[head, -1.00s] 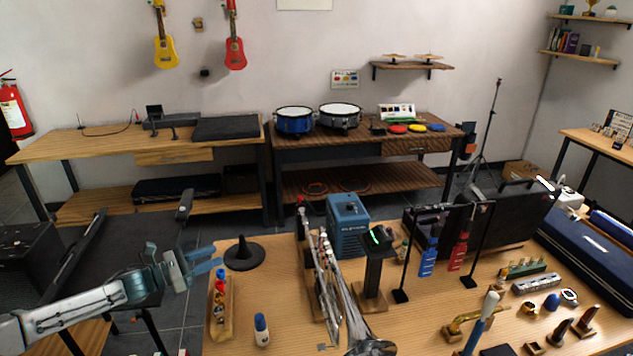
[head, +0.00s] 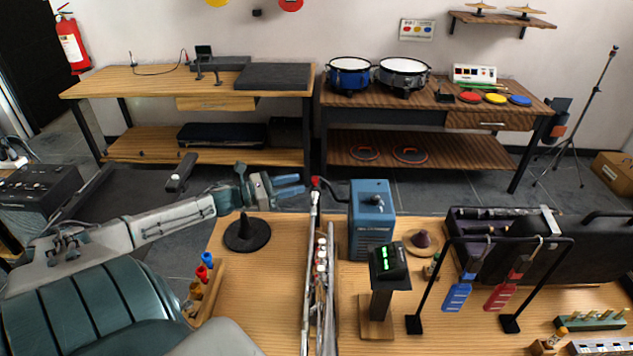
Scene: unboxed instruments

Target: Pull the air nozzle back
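A thin dark hose curves between the nozzle and the compressor. My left gripper (head: 303,184) reaches in from the left, with its two blue fingers pointing right at the nozzle. The fingers look a little apart, with nothing seen between them. Their tips end just left of the red tip; I cannot tell whether they touch it. My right gripper is not in view.
A long silver brass instrument (head: 313,270) lies just below the nozzle. A black cone stand (head: 247,233) is below my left gripper. A black post with a green display (head: 388,262) and a rack with blue and red tags (head: 508,242) stand to the right.

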